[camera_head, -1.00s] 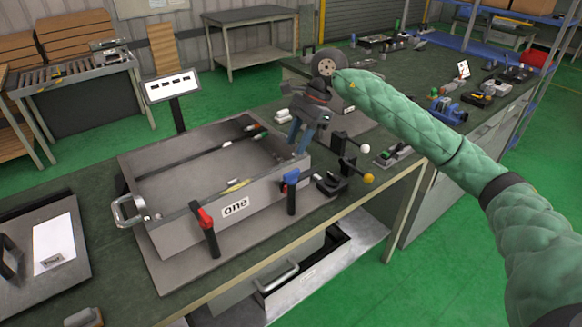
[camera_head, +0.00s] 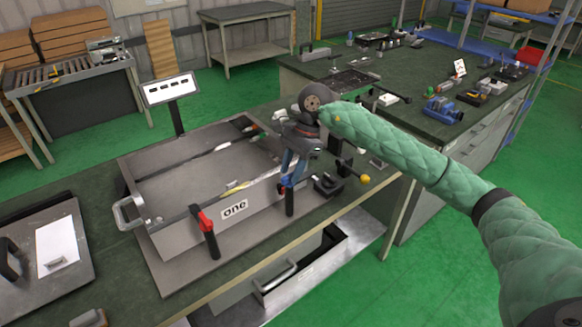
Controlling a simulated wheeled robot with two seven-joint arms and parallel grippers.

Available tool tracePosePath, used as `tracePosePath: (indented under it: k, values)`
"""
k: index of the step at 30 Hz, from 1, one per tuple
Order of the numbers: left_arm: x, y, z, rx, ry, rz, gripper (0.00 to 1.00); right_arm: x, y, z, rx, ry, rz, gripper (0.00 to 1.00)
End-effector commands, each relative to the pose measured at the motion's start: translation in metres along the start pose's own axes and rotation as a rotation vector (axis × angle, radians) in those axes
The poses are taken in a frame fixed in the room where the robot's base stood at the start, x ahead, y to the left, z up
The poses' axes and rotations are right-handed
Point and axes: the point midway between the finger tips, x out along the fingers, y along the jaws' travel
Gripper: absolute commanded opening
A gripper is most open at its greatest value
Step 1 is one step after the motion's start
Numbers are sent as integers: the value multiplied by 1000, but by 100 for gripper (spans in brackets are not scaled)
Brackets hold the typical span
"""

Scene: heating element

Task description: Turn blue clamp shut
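The blue clamp (camera_head: 290,204) stands upright at the front right of the grey box (camera_head: 176,242) marked "one". Its black lower part shows, and its blue top is partly hidden by my fingers. My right gripper (camera_head: 290,179) points down at the blue clamp's top, with its blue-grey fingers apart. The fingertips are at or very close to the clamp; I cannot tell whether they touch it. The red clamp (camera_head: 206,224) stands upright at the box's front, left of the label. My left gripper is not in view.
A black fixture (camera_head: 328,186) and a yellow-knobbed lever (camera_head: 364,179) stand just right of the blue clamp. A metal handle (camera_head: 127,214) sticks out at the box's left. A small display (camera_head: 170,89) stands behind the box. An open drawer (camera_head: 300,272) is below the table edge.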

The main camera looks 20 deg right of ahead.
Motion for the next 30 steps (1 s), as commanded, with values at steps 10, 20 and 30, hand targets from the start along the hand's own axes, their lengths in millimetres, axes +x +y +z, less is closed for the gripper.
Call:
tracePosePath:
  k: [10, 20, 30]
  values:
    - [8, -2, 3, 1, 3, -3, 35, 7, 0, 0, 0, 0, 0, 35]
    - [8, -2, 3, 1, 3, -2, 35, 7, 0, 0, 0, 0, 0, 0]
    - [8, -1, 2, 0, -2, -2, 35, 7, 3, -3, 0, 1, -1, 0]
